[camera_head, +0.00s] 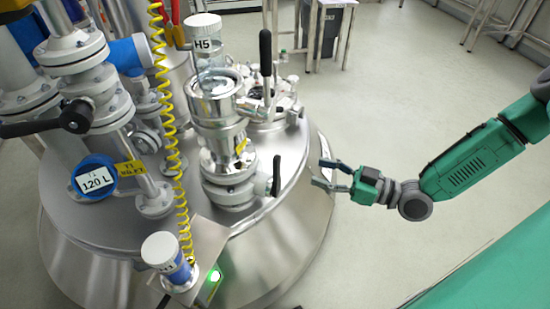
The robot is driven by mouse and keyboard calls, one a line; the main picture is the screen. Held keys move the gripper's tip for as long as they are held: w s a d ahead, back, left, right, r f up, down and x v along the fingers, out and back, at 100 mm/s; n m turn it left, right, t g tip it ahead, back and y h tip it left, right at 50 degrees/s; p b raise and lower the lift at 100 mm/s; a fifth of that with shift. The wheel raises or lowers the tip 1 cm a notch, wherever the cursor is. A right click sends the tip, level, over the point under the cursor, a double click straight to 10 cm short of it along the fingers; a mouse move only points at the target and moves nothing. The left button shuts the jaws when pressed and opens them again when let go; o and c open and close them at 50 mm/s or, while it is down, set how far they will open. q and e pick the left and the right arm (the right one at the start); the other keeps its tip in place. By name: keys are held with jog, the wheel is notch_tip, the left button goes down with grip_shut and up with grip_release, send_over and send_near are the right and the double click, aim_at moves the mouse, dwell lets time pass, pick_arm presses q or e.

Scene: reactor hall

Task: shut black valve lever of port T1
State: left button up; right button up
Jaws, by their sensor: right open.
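A black valve lever (35,126) sticks out to the left from a valve on the steel pipework at the left. Its round dark hub (76,117) is on the pipe above a blue-rimmed gauge marked 120 L (96,178). A yellow tag (130,168), which seems to read T1 INLET, is beside the gauge. My right gripper (319,172) is open and empty, pointing left near the right rim of the reactor vessel. It is far to the right of the lever, with the H5 column between them. My left gripper is not in view.
The steel column marked H5 (217,110) stands on the vessel lid (262,180). Other black levers stand nearby, one upright (265,65) and one lower (276,176). A coiled yellow hose (168,105) hangs in front of the pipes. The floor (420,70) at right is clear.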

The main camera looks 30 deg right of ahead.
aim_at(279, 160)
jog(key=b+x, duration=0.3)
jog(key=x, duration=0.8)
jog(key=shift+w+a, duration=0.3)
grip_shut()
